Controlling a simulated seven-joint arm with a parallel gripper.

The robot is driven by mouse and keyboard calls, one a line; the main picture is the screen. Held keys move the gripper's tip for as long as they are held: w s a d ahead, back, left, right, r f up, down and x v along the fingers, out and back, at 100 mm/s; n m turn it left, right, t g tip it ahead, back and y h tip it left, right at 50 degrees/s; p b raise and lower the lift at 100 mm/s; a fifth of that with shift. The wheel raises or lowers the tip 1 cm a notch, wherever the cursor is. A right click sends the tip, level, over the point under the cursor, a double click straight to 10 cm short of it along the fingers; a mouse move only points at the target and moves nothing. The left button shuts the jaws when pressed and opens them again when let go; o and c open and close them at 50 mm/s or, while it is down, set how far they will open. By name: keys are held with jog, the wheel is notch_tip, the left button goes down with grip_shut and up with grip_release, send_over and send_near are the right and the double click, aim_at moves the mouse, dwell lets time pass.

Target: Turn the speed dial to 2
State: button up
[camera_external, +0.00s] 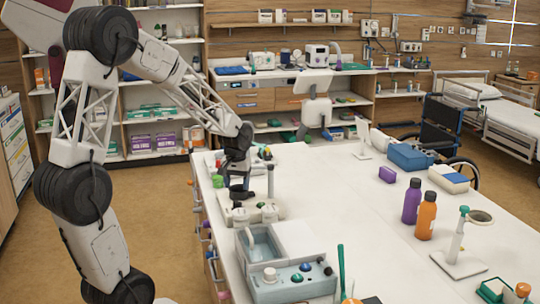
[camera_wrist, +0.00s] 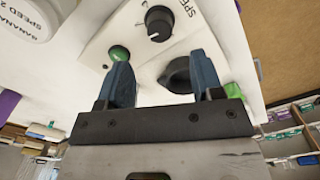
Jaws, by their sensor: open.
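The speed dial (camera_wrist: 158,22) is a black round knob with a white pointer mark, on a white panel (camera_wrist: 100,52) at the top of the wrist view. Part of the word "SPEED" shows beside it; its numbers are not readable. My gripper (camera_wrist: 163,79) is open, with two blue fingers pointing toward the panel. The dial lies beyond the fingertips, apart from them, and nothing is held. In the external view, my gripper (camera_external: 238,168) is low over a white appliance (camera_external: 262,212) at the table's left side; the dial cannot be made out there.
A green button (camera_wrist: 119,53) and a dark round part (camera_wrist: 180,78) sit near my fingers. A white round container (camera_wrist: 27,20) reads "BANANA" and "SPEED 2". A basin unit with knobs (camera_external: 292,283) stands in front. Purple (camera_external: 411,202) and orange (camera_external: 426,217) bottles stand right; the table's middle is clear.

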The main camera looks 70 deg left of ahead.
aim_at(238, 201)
jog(key=shift+f, duration=3.8)
jog(key=c, duration=0.9)
jog(key=shift+m, duration=1.6)
jog(key=o, duration=0.9)
jog(key=shift+r, duration=0.1)
